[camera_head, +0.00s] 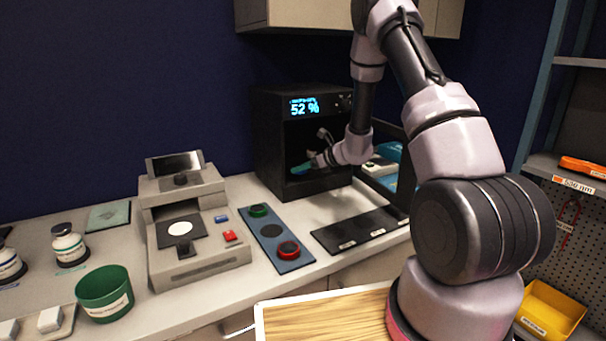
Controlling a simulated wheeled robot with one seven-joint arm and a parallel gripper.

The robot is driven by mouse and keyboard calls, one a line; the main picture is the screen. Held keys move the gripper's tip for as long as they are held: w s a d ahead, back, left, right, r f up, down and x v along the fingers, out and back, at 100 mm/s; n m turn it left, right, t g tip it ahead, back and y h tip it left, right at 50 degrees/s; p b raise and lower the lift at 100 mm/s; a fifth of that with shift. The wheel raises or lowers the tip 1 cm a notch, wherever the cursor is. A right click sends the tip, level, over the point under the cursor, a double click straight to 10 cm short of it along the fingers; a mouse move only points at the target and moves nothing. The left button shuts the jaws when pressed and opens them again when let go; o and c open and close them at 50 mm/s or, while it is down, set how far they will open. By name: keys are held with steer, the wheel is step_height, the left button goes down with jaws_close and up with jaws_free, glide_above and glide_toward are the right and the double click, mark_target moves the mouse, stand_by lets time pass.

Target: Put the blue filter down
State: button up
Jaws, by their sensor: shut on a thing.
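My gripper (318,161) is inside the open front of a black box (265,160) with a lit display reading 52 %. It is shut on the blue filter (302,168), which shows as a small teal-blue edge at the fingertips. The filter is held low in the box; I cannot tell whether it touches the box floor. The fingers and the dark interior hide part of it. A blue-grey holder board (272,236) on the counter carries a green ring filter (258,210) at its far end and a red ring filter (288,249) nearer, with a dark round spot between them.
A black labelled mat (345,232) lies right of the board. A grey instrument (190,225) with a screen stands left. A wooden tray (330,318) is in front. A yellow bin (550,309) is lower right.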

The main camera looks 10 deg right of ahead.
steer(key=shift+w+f, duration=0.15)
steer(key=shift+f, duration=1.1)
steer(key=shift+f, duration=0.15)
steer(key=o, duration=1.4)
steer(key=shift+c, duration=0.2)
